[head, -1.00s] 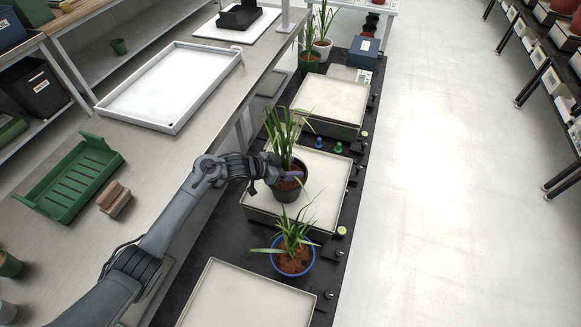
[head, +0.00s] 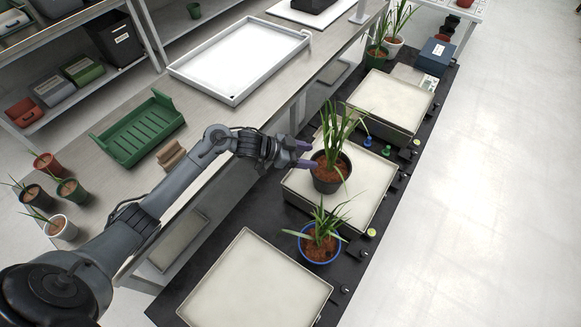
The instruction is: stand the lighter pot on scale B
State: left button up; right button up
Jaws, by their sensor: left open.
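A dark grey pot (head: 328,183) with a tall leafy plant stands upright on the middle scale (head: 372,185). A blue pot (head: 321,249) with a shorter plant stands on the black bench between the middle and near scales. My left gripper (head: 309,154) is open, its purple fingertips just left of the dark pot's rim; whether they touch it I cannot tell. The near scale (head: 250,290) and far scale (head: 390,98) have empty plates. I cannot read which scale is B, nor any weights. My right gripper is out of view.
Blue and green knob-like pieces (head: 368,142) lie between the middle and far scales. Potted plants (head: 376,55) and a blue box (head: 436,52) stand at the far end. The left bench holds a white tray (head: 240,60), a green crate (head: 140,130) and several small pots.

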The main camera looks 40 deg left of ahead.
aim_at(321, 180)
pick_arm(q)
jog(key=s+d+f+y, duration=0.1)
jog(key=s+d+f, duration=0.1)
jog(key=s+d+f+y, duration=0.1)
jog(key=s+d+f, duration=0.1)
jog(key=shift+s+d+f+y, duration=0.15)
jog(key=shift+d+f+y, duration=0.05)
jog(key=shift+y, duration=0.1)
jog(key=s+d+n+g+y, duration=0.1)
jog(key=s+n+g+y, duration=0.1)
jog(key=s, duration=1.1)
jog(key=s+d+n+g+y, duration=0.2)
jog(key=s+n+g+y, duration=0.1)
jog(key=s, duration=1.1)
jog(key=shift+s+n+g, duration=0.15)
jog(key=shift+n+g, duration=0.15)
jog(key=shift+n, duration=0.3)
jog(key=shift+r, duration=0.1)
notch_tip(321, 180, up, 39)
jog(key=p, duration=3.9)
